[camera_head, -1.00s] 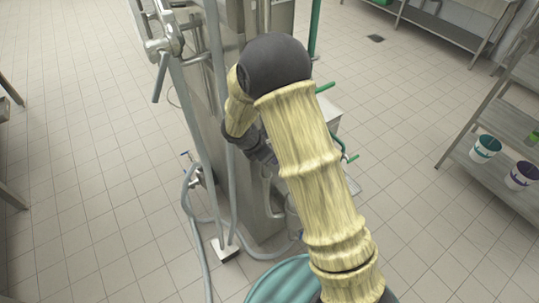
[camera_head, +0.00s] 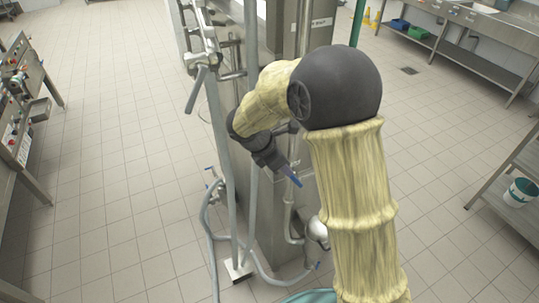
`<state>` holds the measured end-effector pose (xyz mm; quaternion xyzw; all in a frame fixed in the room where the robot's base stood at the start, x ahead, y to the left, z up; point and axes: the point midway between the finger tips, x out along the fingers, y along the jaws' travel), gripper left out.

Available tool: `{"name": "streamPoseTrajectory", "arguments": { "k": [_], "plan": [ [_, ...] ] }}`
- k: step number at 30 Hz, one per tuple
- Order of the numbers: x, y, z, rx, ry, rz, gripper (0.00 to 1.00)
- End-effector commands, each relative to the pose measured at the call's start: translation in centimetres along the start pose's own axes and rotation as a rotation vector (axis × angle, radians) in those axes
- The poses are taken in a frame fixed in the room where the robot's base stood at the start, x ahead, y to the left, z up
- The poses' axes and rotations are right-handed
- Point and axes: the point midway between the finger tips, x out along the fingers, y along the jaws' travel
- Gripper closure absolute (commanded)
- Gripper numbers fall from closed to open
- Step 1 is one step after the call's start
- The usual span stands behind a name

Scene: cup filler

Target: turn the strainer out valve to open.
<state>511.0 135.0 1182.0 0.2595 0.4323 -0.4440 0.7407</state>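My gripper (camera_head: 278,162) is at the end of my yellow-sleeved arm, in front of the steel machine column. It is small and dark here, and its fingers cannot be made out clearly. A blue lever (camera_head: 292,177) shows right at the gripper's tip; I cannot tell whether they touch. Another small valve with a blue handle (camera_head: 210,169) is on the pipe at the left. A small blue handle (camera_head: 317,265) also shows low, below a round steel housing (camera_head: 317,232). No label shows which one is the strainer out valve.
Grey hoses (camera_head: 207,225) run down the machine's left side to the floor. A teal round object (camera_head: 310,297) is at the bottom edge. A control bench (camera_head: 22,110) stands at the left, steel tables (camera_head: 470,45) at the back right. Tiled floor between is clear.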

Motion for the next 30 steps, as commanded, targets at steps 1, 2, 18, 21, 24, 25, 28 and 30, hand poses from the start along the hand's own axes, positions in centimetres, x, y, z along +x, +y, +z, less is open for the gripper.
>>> {"name": "streamPoseTrajectory", "arguments": {
  "k": [1, 2, 18, 21, 24, 25, 28, 30],
  "plan": [
    [-1.0, 0.1, -0.2, 0.001, 0.001, 0.007, 0.67],
    [-1.6, 0.1, -0.2, -0.001, 0.001, 0.007, 0.67],
    [-7.3, 0.1, -0.4, -0.008, 0.001, 0.004, 0.67],
    [-7.3, 0.1, -0.3, -0.007, 0.001, 0.004, 0.67],
    [-7.2, -0.1, -0.2, 0.001, 0.003, 0.002, 0.83],
    [-7.1, -0.2, -0.1, 0.011, 0.007, 0.001, 0.89],
    [-6.3, -1.3, 0.3, 0.096, 0.039, -0.011, 1.0],
    [-5.3, -2.8, 0.9, 0.215, 0.081, -0.027, 1.0]
  ]
}}
